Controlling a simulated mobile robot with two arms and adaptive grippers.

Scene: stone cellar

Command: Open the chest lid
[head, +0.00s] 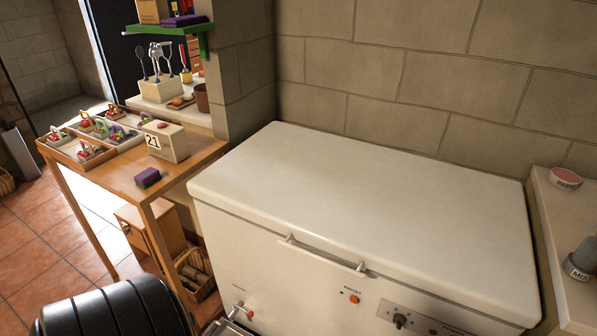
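The white chest (290,275) stands against the block wall and fills the middle and right of the head view. Its lid (370,205) lies flat and looks shut, with only a thin dark seam below its front edge. A pale bar handle (325,257) is on the front at the lid's edge. Neither gripper shows clearly in this view, and nothing is seen touching the lid or the handle.
An orange knob (354,299) and a dark dial (400,321) sit on the chest front. A wooden table (200,158) with trays and a calendar box (166,142) stands left. A pale counter (557,235) stands close on the right. The lid top is clear.

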